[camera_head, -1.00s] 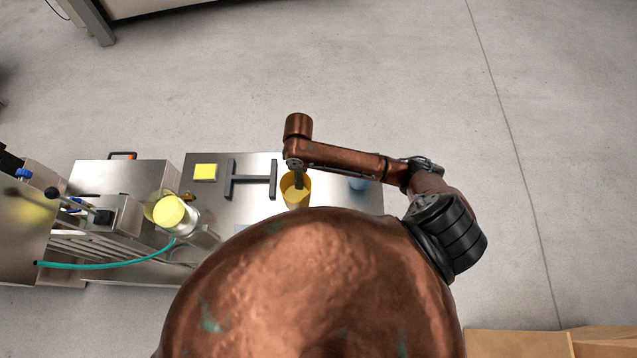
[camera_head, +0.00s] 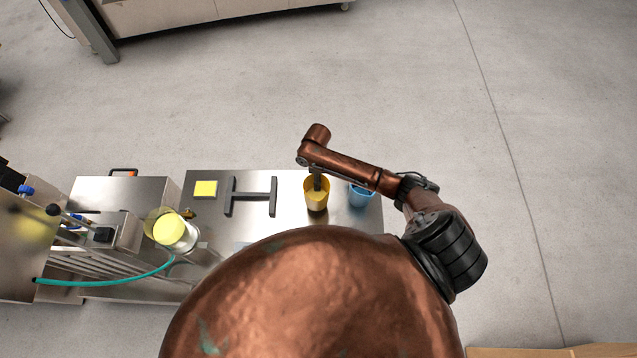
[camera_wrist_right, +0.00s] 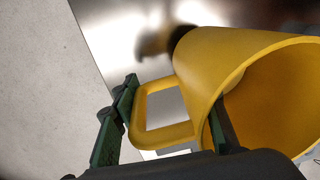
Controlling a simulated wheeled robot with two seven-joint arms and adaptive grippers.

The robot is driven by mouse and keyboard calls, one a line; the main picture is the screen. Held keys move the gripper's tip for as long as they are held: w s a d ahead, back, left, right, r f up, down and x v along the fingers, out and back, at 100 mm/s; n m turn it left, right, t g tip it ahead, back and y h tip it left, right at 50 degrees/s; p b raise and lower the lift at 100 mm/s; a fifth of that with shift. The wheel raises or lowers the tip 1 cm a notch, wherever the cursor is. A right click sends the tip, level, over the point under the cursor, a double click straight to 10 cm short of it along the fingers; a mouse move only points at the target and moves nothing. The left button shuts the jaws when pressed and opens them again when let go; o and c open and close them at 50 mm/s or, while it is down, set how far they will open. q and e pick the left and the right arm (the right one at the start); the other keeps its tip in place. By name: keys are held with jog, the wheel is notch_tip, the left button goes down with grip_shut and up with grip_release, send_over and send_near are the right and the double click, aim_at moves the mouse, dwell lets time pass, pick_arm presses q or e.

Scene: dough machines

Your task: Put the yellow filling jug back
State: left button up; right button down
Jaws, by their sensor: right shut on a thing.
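The yellow jug (camera_head: 316,201) is upright over the steel table between a dark H-shaped piece and a blue container, with yellow inside it. I cannot tell whether its base touches the table. My right gripper (camera_head: 317,183) is at its rim. In the right wrist view the jug (camera_wrist_right: 240,75) fills the right side. My right gripper (camera_wrist_right: 165,135) is shut on it at the handle, one green finger outside the handle and the other by the jug's wall. My left gripper is not in view.
The blue container (camera_head: 361,197) stands close to the right of the jug, partly under my forearm. The dark H-shaped piece (camera_head: 251,197) and a yellow square (camera_head: 205,188) lie left. A machine with a yellow-filled vessel (camera_head: 171,229) and teal hose (camera_head: 110,280) stands further left.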

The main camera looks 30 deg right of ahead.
jog(key=shift+w+d+f, duration=0.1)
jog(key=shift+d+f, duration=0.05)
jog(key=shift+f, duration=0.1)
jog(key=shift+w+d+f, duration=0.1)
jog(key=shift+f, duration=0.8)
jog(key=shift+w+d+f, duration=0.1)
jog(key=shift+f, duration=0.75)
jog(key=shift+f, duration=0.1)
jog(key=c, duration=1.2)
grip_release()
jog(key=shift+s+f, duration=0.1)
jog(key=shift+o, duration=0.2)
jog(key=r, duration=1.2)
jog(key=shift+w+d+r, duration=0.2)
jog(key=shift+w, duration=0.2)
